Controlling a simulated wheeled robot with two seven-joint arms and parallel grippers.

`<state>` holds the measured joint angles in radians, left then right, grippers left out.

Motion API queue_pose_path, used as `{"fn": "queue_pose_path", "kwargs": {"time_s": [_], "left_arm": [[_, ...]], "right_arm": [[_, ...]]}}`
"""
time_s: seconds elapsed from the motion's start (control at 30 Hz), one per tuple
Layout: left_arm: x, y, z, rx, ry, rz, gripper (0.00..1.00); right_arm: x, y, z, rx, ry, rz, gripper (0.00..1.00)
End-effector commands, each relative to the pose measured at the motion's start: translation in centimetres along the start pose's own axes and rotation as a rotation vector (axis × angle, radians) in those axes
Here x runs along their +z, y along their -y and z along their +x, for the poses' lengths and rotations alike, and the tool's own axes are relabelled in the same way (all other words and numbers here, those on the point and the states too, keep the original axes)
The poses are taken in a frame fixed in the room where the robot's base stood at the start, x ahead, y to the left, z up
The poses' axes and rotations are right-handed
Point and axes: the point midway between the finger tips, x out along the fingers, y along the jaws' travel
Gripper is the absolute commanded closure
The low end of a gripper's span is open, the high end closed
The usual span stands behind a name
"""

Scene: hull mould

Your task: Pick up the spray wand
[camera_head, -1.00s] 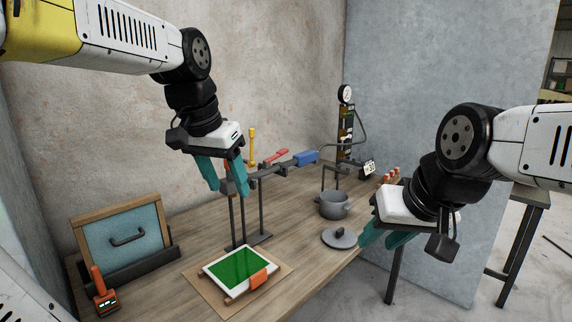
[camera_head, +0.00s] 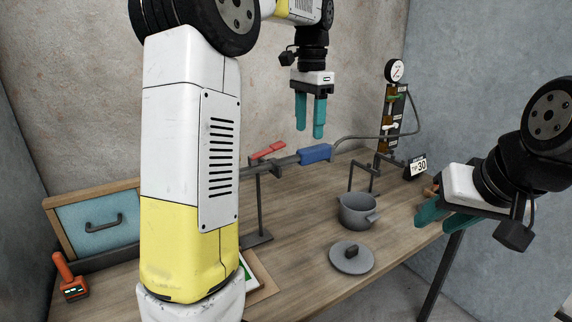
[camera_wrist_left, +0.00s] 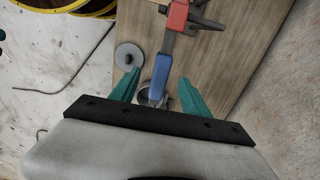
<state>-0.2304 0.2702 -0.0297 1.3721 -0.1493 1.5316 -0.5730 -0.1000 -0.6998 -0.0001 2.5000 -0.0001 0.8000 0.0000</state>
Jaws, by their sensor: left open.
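The spray wand is a grey bar with a red lever (camera_head: 268,150) and a blue grip (camera_head: 315,153). It lies across a dark stand (camera_head: 258,205) above the bench, and my arm hides its left part in the head view. My left gripper (camera_head: 309,132) is open and empty, pointing down just above the blue grip. In the left wrist view the blue grip (camera_wrist_left: 160,76) shows between the two teal fingers (camera_wrist_left: 158,93), not clasped. The red lever (camera_wrist_left: 178,16) is beyond them. My right gripper (camera_head: 436,218) is open and empty at the bench's right edge.
A grey hose (camera_head: 385,137) runs from the wand to a gauge panel (camera_head: 393,115). A grey pot (camera_head: 357,212), its lid (camera_head: 351,258) and a sign (camera_head: 417,167) stand on the bench. A blue framed panel (camera_head: 98,222) and an orange-handled device (camera_head: 68,278) are at left.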

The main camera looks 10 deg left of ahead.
Motion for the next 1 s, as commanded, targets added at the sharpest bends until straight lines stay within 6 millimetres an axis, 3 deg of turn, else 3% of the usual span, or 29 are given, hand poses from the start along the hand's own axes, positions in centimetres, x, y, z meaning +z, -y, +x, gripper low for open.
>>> {"fn": "queue_pose_path", "kwargs": {"time_s": [0.53,0.87,1.0], "left_arm": [[-0.1,0.5,6.9,0.002,0.002,-0.001,0.45],[-0.1,0.5,7.6,0.001,0.000,-0.001,0.45],[-0.1,0.5,7.6,0.001,0.000,-0.001,0.73]], "right_arm": [[0.0,0.0,0.0,0.000,0.000,0.000,0.64],[0.0,0.0,0.0,0.000,0.000,0.000,0.64],[0.0,0.0,0.0,0.000,0.000,0.000,0.64]]}}
